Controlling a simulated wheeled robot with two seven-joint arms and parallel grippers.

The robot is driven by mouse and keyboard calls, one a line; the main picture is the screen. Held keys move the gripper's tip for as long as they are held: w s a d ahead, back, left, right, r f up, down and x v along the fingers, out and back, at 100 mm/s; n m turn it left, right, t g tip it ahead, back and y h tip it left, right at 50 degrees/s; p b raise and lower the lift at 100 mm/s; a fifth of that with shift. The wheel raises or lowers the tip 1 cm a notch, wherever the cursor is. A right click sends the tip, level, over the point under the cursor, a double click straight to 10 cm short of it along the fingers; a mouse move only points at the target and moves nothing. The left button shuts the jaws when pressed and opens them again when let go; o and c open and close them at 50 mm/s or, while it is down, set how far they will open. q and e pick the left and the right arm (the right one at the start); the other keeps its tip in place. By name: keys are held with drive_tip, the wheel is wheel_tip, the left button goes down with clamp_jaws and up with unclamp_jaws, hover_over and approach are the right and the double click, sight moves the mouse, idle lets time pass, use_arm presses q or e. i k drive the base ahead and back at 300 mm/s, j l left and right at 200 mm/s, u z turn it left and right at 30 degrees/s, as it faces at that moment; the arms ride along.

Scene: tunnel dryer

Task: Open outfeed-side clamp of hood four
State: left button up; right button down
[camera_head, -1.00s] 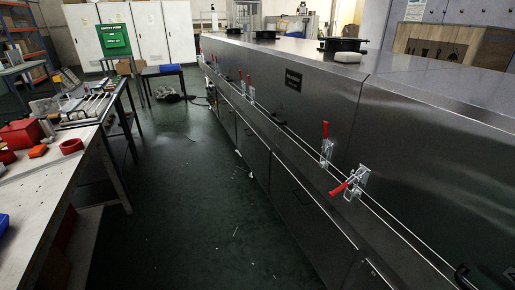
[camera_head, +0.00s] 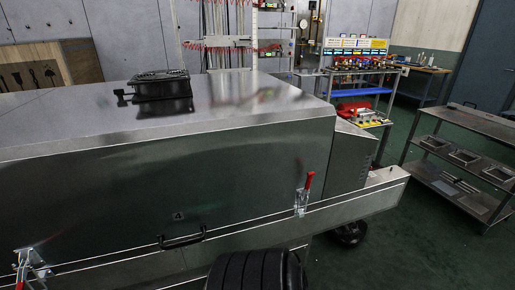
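A long dark steel dryer hood (camera_head: 150,190) fills the left and middle of the head view, with its right end in sight. A toggle clamp (camera_head: 301,200) with a red handle standing upright sits at the hood's lower right seam. A second clamp (camera_head: 35,262) is at the lower left edge; its red handle points down and is partly cut off by the frame. A black bar handle (camera_head: 183,239) is on the hood front between them. Neither of my grippers is in view.
A black ribbed object (camera_head: 256,272) is at the bottom middle, below the seam. A black vent unit (camera_head: 160,84) sits on the hood top. A metal shelf cart (camera_head: 463,160) stands at right, with green floor between it and the dryer.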

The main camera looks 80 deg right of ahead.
sight(305, 192)
drive_tip(key=z, duration=3.2)
